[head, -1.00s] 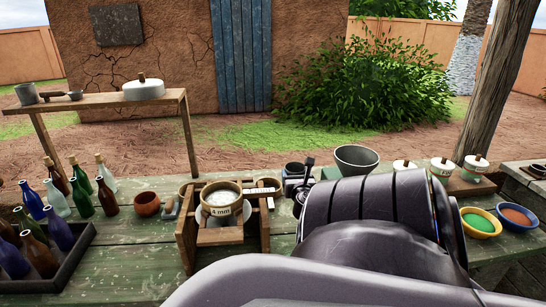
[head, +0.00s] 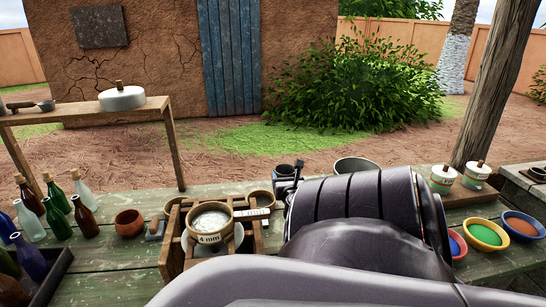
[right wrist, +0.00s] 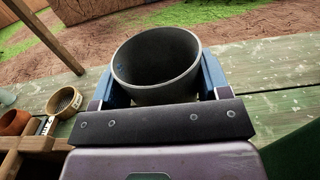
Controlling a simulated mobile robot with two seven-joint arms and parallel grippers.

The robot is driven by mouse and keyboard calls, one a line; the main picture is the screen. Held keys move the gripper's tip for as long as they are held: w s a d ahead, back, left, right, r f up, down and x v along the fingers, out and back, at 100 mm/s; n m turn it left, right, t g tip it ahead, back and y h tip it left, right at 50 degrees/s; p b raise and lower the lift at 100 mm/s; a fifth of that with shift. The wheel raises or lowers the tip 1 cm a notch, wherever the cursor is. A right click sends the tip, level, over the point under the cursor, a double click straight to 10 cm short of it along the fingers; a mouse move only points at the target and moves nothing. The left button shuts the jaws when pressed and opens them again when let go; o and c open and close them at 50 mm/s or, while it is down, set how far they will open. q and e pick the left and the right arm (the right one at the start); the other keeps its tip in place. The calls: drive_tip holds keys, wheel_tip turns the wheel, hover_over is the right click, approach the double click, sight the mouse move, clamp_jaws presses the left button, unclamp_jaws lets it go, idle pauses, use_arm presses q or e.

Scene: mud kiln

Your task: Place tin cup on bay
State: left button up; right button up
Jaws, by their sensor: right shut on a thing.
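The grey tin cup (right wrist: 156,62) sits between the blue fingers of my right gripper (right wrist: 160,88), its open mouth up and slightly tilted. The arm hides much of the bench there. Just left stands the wooden rack (head: 176,250) with a sieve marked 4 mm (head: 209,238). I cannot tell which part is the bay. My left gripper is out of view.
Brown pots (head: 259,197) stand behind the sieve. Lidded white jars (head: 443,179) and powder bowls (head: 484,237) stand right. Bottles (head: 86,217) and a clay bowl (head: 129,223) stand left.

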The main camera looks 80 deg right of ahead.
wheel_tip(320, 180, down, 5)
drive_tip(key=shift+a+f, duration=0.1)
wheel_tip(320, 180, down, 10)
drive_tip(key=b, duration=0.5)
drive_tip(key=shift+f, duration=0.25)
wheel_tip(320, 180, down, 4)
drive_tip(key=shift+r+b, duration=0.1)
drive_tip(key=shift+b, duration=0.9)
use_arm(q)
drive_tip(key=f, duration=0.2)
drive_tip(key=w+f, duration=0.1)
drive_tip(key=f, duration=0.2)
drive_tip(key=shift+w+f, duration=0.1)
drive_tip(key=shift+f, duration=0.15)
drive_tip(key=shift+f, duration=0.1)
